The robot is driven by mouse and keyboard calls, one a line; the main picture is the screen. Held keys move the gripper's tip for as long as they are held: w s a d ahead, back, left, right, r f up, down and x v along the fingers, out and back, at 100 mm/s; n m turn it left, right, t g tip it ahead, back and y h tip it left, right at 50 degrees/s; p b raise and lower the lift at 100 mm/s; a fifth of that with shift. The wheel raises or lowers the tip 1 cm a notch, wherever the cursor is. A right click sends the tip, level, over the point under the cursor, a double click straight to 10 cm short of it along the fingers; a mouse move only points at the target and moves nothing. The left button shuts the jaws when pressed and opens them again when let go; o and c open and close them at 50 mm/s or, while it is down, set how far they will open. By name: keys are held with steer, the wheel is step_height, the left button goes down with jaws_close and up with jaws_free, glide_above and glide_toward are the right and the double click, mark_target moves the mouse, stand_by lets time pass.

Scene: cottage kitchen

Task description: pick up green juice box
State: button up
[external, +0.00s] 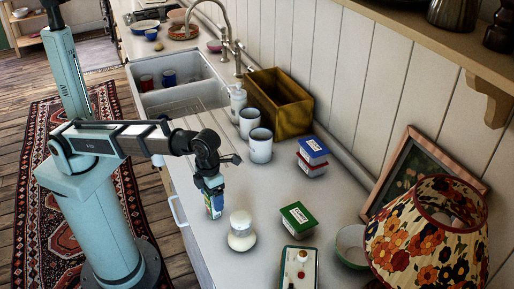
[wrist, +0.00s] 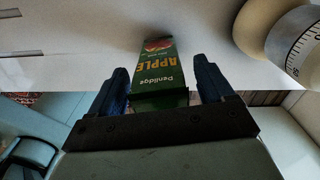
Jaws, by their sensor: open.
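The green juice box (wrist: 160,68), with "APPLE" lettering and a red picture, stands on the white counter between the two blue fingers of my gripper (wrist: 162,88) in the wrist view. My gripper (external: 213,198) is open and points down around the box in the external view. There, the lower part of the juice box (external: 215,211) shows below the fingers near the counter's front edge; its upper part is hidden.
A cream kitchen timer or scale (external: 241,232) stands just right of the box, also in the wrist view (wrist: 285,35). A green-lidded container (external: 298,219), stacked blue and red containers (external: 312,155) and white mugs (external: 260,147) stand farther off. The counter between (external: 255,190) is clear.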

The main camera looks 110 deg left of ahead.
steer(key=shift+f, duration=0.95)
steer(key=shift+r, duration=0.1)
steer(key=c, duration=1.2)
